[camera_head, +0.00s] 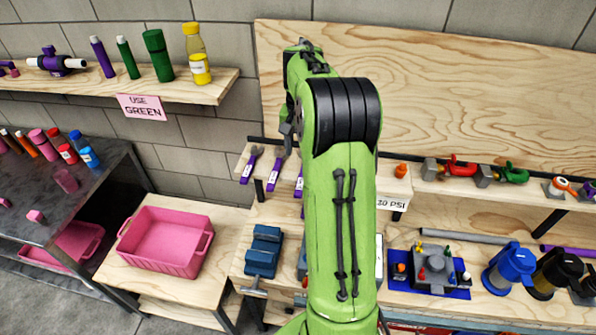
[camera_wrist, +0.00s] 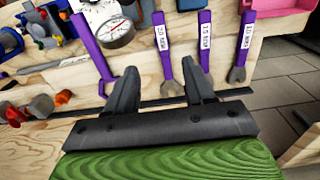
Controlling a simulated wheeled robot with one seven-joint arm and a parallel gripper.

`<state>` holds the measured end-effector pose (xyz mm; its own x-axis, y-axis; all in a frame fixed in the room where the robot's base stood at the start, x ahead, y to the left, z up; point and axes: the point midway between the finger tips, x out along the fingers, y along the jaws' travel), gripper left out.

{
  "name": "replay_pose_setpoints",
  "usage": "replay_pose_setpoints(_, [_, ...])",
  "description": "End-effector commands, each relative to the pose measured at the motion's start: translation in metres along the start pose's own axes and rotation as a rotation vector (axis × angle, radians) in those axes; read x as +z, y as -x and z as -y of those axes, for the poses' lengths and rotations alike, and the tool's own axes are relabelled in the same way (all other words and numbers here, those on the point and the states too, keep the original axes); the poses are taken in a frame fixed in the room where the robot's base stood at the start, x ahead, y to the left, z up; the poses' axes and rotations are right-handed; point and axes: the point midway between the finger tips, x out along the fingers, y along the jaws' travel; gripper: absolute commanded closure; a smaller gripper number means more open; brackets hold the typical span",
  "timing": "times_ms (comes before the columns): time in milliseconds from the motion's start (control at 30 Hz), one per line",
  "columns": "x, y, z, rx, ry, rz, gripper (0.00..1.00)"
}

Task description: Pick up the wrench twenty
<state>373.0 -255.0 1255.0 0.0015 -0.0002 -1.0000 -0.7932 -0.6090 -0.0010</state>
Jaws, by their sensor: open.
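Purple-handled wrenches with white labels hang in a row on a wooden board. The wrench whose small label seems to read 20 (camera_wrist: 162,40) is in the upper middle of the wrist view, its grey head near the dark rail. In the head view it seems to be the rightmost visible one (camera_head: 299,182), partly hidden by my arm. Two similar wrenches, seemingly labelled 15 (camera_wrist: 205,32) and 10 (camera_wrist: 246,36), hang beside it. My gripper (camera_wrist: 160,82) is open and empty, its fingertips spread on either side of the wrench's lower end in the picture. Whether they touch it is unclear.
A dark rail (camera_wrist: 70,111) runs along the board. A blue vise (camera_head: 264,252) and pink crate (camera_head: 165,245) stand lower left in the head view.

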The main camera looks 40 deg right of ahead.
Motion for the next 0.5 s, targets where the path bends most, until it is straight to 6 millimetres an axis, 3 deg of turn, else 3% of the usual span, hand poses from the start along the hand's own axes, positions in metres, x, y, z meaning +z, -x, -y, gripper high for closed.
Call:
replay_pose_setpoints(33, [0.001,-0.016,0.0,0.001,0.001,0.006,0.47])
replay_pose_setpoints(200, [0.001,-0.055,0.001,0.0,0.002,0.004,0.47])
replay_pose_setpoints(500, [-0.001,-0.098,0.002,0.0,0.001,0.005,0.47])
